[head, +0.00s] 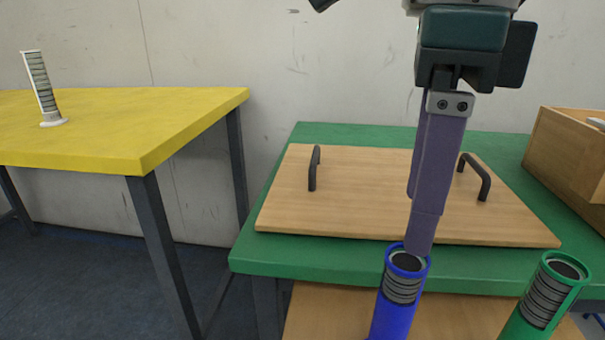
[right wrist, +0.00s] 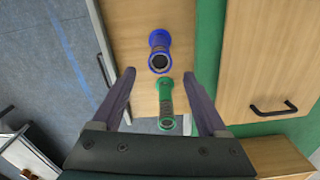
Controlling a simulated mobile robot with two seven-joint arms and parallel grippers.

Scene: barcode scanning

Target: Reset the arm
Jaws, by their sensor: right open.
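My right gripper (head: 421,250) hangs down in the head view with its purple fingers seen edge-on. In the right wrist view its two fingers (right wrist: 160,73) stand wide apart with nothing gripped. A blue tube (head: 394,305) with a dark top and striped band stands at the front, and the fingertips overlap its top rim in the picture. It also shows beyond the fingertips in the right wrist view (right wrist: 159,40). A green tube (head: 514,328) of the same kind stands to its right. It appears between the fingers in the right wrist view (right wrist: 167,105), not touched.
A wooden board (head: 370,215) with two black handles lies on the green table (head: 260,256). A wooden box (head: 565,160) stands at the right edge. A yellow table (head: 120,120) at left bears a white striped tube (head: 40,85). Open floor lies between the tables.

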